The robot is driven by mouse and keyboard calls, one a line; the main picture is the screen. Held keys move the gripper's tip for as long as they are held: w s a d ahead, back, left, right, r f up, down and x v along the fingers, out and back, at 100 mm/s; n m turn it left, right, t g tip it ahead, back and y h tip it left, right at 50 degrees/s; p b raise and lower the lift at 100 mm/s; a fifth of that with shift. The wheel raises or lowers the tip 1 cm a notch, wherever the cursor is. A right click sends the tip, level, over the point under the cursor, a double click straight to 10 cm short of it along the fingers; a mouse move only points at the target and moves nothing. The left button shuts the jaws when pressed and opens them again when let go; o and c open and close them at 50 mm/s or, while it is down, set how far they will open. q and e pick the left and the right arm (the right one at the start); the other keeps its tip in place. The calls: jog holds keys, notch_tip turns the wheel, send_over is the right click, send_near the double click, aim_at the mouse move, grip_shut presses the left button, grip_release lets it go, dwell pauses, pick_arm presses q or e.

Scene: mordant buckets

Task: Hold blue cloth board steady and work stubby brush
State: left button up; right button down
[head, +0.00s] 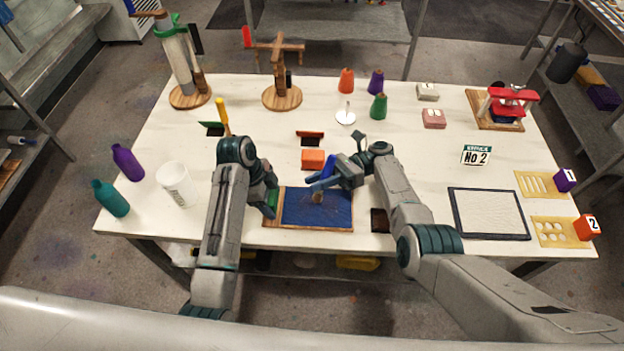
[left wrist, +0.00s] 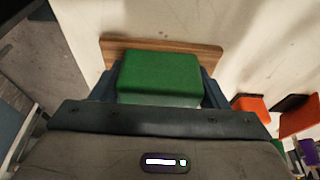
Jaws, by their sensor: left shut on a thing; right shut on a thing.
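The blue cloth board (head: 347,224) lies flat near the table's front edge, a blue cloth on a wooden base. My left gripper (head: 269,203) is at its left end. It is shut on a green block (left wrist: 160,78), which sits over a wooden strip (left wrist: 215,52) in the left wrist view. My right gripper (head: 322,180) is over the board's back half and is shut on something. A small brown piece (head: 318,197) shows below its tips, against the cloth. It may be the stubby brush, mostly hidden by the gripper; I cannot tell whether it touches the cloth.
An orange block (head: 313,159) stands behind the board. A dark square (head: 380,220) is just to its right. A white cup (head: 176,184), a purple bottle (head: 127,162) and a teal bottle (head: 110,198) stand at left. A dark-framed panel (head: 489,237) lies at right.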

aim_at(328, 175)
jog(key=shift+d, duration=1.3)
pick_arm(q)
jog(key=shift+d, duration=0.1)
pick_arm(e)
notch_tip(328, 175, up, 2)
jog(key=shift+w, duration=0.1)
jog(key=shift+a+r, duration=0.1)
jog(key=shift+r, duration=0.4)
pick_arm(q)
jog(key=o, duration=1)
